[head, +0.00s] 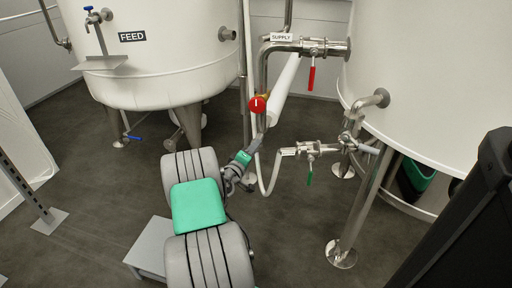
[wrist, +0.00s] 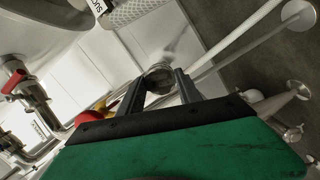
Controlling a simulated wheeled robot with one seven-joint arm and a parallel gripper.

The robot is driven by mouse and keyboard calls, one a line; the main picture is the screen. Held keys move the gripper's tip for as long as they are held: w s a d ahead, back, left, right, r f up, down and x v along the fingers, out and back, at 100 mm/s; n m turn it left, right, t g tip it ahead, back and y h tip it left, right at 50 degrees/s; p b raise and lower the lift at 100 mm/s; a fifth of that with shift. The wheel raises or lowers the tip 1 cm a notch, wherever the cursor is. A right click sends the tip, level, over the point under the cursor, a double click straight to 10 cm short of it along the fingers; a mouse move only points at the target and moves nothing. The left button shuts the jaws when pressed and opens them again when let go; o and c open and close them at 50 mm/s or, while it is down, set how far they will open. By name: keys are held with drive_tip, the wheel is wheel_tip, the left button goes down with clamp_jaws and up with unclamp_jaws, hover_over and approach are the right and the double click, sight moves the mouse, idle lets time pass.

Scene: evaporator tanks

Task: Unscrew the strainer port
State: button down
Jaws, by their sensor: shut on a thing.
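The strainer port looks like a round metal cap (wrist: 158,76), seen in the wrist view between my two dark fingers. My gripper (wrist: 160,92) is shut on it, with one finger on each side. In the head view my gripper (head: 257,141) reaches up to the lower end of the piping below the red knob (head: 257,105). The cap is too small and too covered there to make out clearly. A white slanted tube (head: 286,88) runs up from near that spot. I cannot tell whether the cap has turned.
The red knob shows close to my left finger in the wrist view (wrist: 88,118). The supply pipe with a red-handled valve (head: 311,76) is above. A green-handled valve (head: 309,177) and hose are to the right. White tanks (head: 160,60) flank the space.

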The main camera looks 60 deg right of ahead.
drive_tip(key=n, duration=0.3)
drive_tip(key=shift+s+f+h, duration=0.1)
drive_tip(key=shift+f+h, duration=0.05)
drive_tip(key=shift+h, duration=0.15)
